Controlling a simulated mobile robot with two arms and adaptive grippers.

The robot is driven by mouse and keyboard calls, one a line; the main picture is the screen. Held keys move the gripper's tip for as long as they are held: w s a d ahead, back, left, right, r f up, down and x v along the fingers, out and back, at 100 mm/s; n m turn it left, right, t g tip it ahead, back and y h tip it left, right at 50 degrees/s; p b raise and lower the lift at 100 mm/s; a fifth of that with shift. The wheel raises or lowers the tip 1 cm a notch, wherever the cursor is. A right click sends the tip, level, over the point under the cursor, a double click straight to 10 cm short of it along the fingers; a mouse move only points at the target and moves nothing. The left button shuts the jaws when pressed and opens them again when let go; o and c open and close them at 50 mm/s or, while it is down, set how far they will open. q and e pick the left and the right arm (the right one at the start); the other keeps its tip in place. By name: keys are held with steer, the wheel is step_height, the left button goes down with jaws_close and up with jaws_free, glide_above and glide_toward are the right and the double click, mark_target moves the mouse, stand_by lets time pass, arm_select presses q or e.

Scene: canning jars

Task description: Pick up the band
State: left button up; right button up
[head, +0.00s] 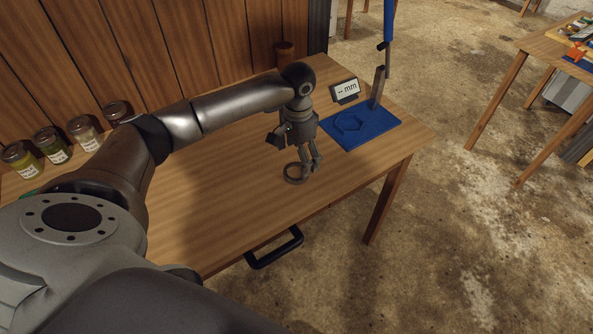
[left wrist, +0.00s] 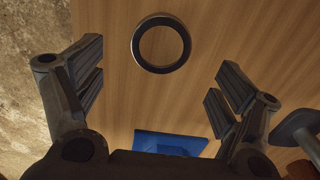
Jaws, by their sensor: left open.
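The band (head: 287,173) is a dark metal ring lying flat on the wooden table, near the table's front edge. It also shows whole in the left wrist view (left wrist: 137,42), at the top middle. My left gripper (head: 311,168) is over the table just right of the band, pointing down. In the left wrist view its fingers (left wrist: 158,78) are spread wide, with nothing between them, and the band lies beyond the fingertips. My right gripper is in neither view.
A blue base plate (head: 385,130) with a raised outline and a post stands behind the gripper, next to a small display (head: 345,90) reading "-- mm". Several labelled jars (head: 52,145) line the back left. A black handle (head: 274,248) sticks out at the front. The table's middle is clear.

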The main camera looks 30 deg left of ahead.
mark_target(296, 175)
arm_select(q)
steer(key=f, duration=0.3)
steer(key=shift+s+a+f+p, duration=0.1)
steer(key=shift+s+f+p, duration=0.2)
steer(key=shift+s+f, duration=0.05)
steer(key=shift+f, duration=0.55)
steer(key=shift+w, duration=0.1)
steer(key=shift+c, duration=0.8)
steer(key=c, duration=0.5)
steer(key=shift+c, duration=1)
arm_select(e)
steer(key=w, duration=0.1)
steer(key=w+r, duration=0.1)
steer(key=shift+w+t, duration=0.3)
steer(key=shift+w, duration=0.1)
